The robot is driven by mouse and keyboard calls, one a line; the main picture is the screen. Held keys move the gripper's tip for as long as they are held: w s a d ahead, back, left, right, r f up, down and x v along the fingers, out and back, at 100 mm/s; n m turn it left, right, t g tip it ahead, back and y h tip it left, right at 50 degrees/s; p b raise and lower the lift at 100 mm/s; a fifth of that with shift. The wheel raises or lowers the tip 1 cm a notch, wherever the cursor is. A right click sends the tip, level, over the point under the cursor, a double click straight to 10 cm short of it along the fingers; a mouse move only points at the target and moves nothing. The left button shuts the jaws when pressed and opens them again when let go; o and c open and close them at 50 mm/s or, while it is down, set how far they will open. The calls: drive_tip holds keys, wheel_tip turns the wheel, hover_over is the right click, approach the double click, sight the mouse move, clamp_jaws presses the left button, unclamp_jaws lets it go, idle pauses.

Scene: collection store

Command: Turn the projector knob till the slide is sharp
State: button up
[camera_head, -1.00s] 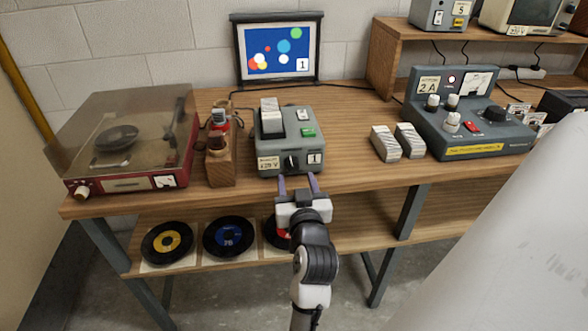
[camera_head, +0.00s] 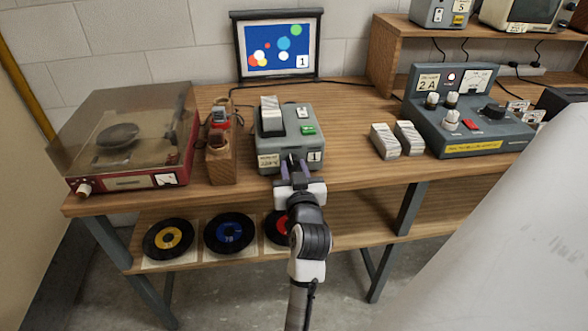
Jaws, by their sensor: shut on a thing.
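The grey-green slide projector (camera_head: 268,150) stands near the front edge of the bench, with a white slide box and a green switch on top. Its dark knob (camera_head: 291,158) is on the front face, mostly hidden by my gripper. My gripper (camera_head: 292,166) reaches the front face from below and is shut on the knob. The slide shows on the screen (camera_head: 278,48) at the back as coloured dots on blue with a white label "1". The dots look fairly clear, but at this size I cannot tell whether the slide is fully sharp.
A red record player (camera_head: 130,140) and a wooden block with small items (camera_head: 222,165) stand to the left. Two white boxes (camera_head: 385,142) and a grey control unit (camera_head: 470,143) stand to the right. Records (camera_head: 168,240) lie on the lower shelf.

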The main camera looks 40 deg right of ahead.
drive_tip(key=shift+r+m+p, duration=0.1)
drive_tip(key=shift+m+p, duration=0.4)
drive_tip(key=shift+m, duration=0.3)
drive_tip(key=shift+m+p, duration=0.3)
drive_tip(key=shift+m, duration=0.9)
drive_tip(key=o, duration=1)
drive_tip(key=shift+c, duration=0.2)
drive_tip(key=v, duration=1.4)
drive_tip(key=shift+d, duration=0.1)
